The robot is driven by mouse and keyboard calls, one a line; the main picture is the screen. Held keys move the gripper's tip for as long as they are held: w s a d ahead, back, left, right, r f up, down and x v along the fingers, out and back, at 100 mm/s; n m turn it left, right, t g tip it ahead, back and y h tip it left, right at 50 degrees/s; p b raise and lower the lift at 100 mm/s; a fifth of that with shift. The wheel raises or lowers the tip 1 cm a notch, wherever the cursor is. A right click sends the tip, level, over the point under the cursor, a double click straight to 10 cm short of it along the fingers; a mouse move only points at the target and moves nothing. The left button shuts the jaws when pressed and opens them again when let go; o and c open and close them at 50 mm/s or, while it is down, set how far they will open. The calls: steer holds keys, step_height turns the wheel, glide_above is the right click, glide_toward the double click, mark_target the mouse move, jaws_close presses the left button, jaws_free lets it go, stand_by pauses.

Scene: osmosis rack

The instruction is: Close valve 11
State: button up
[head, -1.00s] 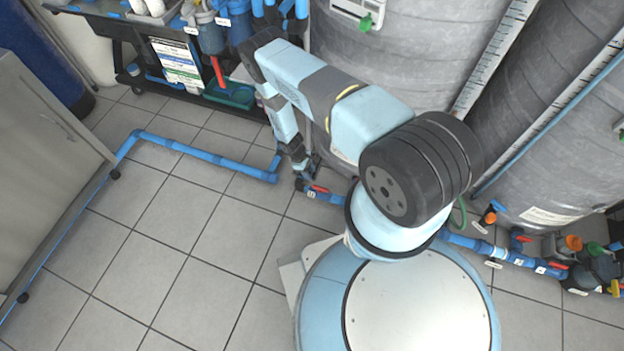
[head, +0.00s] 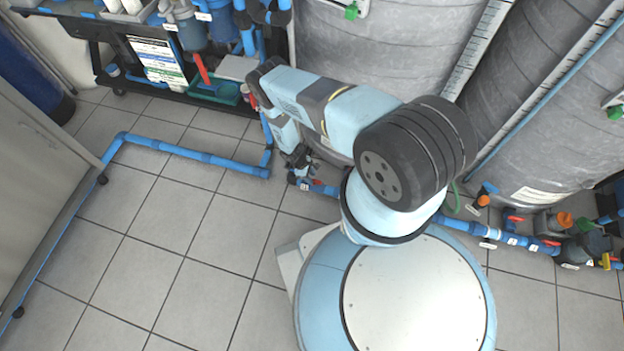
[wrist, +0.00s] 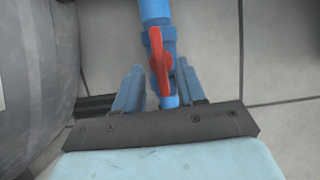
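A valve with a red lever handle (wrist: 159,60) sits on a blue pipe (wrist: 155,12) in the wrist view. The handle lies roughly along the pipe, slightly tilted. My gripper (wrist: 159,84) is open, with one finger on each side of the handle's lower part and the valve. Gaps show between the fingers and the handle; I cannot tell whether they touch it. In the head view my gripper (head: 298,160) is low by the floor pipe, beside the red handle (head: 317,183). The valve's number cannot be read, and my arm hides part of the area.
Large grey tanks (head: 390,50) stand behind the pipe. More red-handled valves (head: 551,242) are on the pipe at right. A blue floor pipe (head: 200,156) runs to the left. A black rack (head: 108,62) stands at back left. The tiled floor (head: 170,260) at front left is clear.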

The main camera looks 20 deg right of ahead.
steer(key=shift+x, duration=1.2)
jaws_close()
